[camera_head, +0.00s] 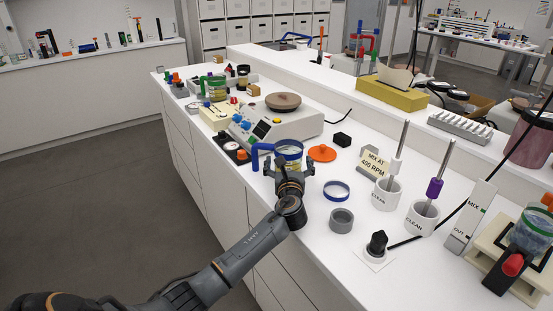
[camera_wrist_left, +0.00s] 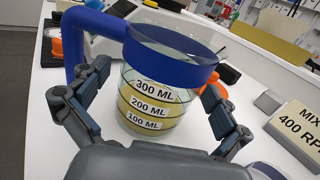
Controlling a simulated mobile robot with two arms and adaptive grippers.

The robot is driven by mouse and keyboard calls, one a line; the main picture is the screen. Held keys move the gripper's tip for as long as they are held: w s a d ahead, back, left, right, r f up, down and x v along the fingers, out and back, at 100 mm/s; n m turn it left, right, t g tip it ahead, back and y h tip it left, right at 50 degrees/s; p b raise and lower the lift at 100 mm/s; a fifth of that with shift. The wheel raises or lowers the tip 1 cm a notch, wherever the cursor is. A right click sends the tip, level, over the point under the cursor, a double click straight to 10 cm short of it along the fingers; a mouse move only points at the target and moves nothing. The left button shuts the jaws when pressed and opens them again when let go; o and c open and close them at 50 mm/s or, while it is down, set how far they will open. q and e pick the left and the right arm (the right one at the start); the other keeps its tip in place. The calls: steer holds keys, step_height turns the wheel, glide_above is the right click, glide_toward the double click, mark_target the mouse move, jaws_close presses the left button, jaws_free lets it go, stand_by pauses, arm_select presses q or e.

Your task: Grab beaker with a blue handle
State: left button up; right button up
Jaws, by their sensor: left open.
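The beaker with a blue handle (camera_head: 288,150) stands on the white bench in the head view, with a blue rim and its handle (camera_head: 262,150) on the left. In the left wrist view the beaker (camera_wrist_left: 155,98) is upright, with volume labels and a yellowish content. My left gripper (camera_head: 290,175) is at the near side of the beaker. In the left wrist view its fingers (camera_wrist_left: 158,110) are spread open on either side of the beaker, with gaps to the glass. The blue handle (camera_wrist_left: 75,45) passes close to the left finger. My right gripper is not in view.
An orange lid (camera_head: 321,153) lies behind. A hotplate stirrer (camera_head: 280,122) and a "MIX AT 400 RPM" sign (camera_head: 373,164) stand nearby.

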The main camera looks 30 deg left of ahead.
arm_select(q)
steer(key=c, duration=1.4)
steer(key=shift+o, duration=0.2)
steer(key=shift+r, duration=0.1)
